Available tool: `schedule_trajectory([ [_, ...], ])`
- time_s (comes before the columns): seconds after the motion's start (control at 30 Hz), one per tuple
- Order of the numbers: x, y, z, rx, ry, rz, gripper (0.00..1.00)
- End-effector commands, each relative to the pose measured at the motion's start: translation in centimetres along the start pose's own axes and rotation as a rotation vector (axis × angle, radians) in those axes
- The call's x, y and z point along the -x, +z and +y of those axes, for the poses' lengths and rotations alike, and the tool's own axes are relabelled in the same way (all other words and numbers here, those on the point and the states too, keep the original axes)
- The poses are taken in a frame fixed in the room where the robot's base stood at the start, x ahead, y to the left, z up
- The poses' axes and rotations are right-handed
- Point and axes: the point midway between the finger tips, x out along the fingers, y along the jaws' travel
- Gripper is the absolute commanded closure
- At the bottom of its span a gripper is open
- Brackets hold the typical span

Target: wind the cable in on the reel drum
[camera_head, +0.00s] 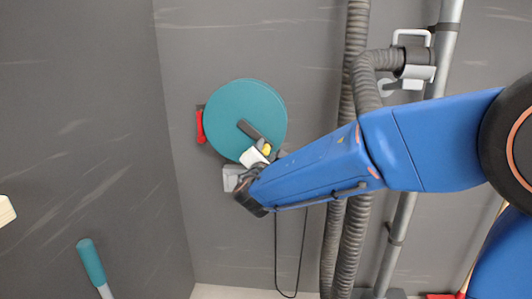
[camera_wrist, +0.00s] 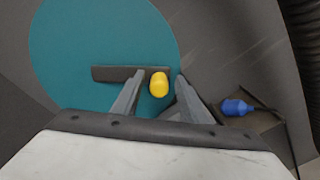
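The reel drum (camera_head: 235,105) is a teal disc on the grey wall; it also fills the upper left of the wrist view (camera_wrist: 75,45). A dark crank bar (camera_wrist: 115,74) lies across its face, with a yellow knob (camera_wrist: 159,84) at the bar's right end. My gripper (camera_wrist: 159,78) is open, its fingers on either side of the knob, with a gap on each side. In the head view my gripper (camera_head: 262,152) partly hides the knob and the drum's lower right. The black cable (camera_head: 276,250) hangs below in a loop. A blue plug (camera_wrist: 237,107) shows right of the fingers.
A red part (camera_head: 200,127) sits at the drum's left edge. Ribbed hoses (camera_head: 352,215) and a grey pipe (camera_head: 403,215) run down the wall at right, close to my arm. A teal-handled object (camera_head: 91,262) is at lower left. The wall left of the drum is clear.

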Motion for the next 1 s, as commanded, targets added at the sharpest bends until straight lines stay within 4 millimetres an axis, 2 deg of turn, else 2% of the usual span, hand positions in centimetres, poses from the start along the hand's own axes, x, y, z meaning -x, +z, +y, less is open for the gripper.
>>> schedule_trajectory([
  [0.23,0.1,-0.1,0.1,0.001,0.001,0.001,0.6],
  [0.37,1.1,0.0,0.1,0.0,0.003,0.001,0.6],
  [1.0,12.4,-0.1,0.1,-0.001,0.003,0.003,0.6],
])
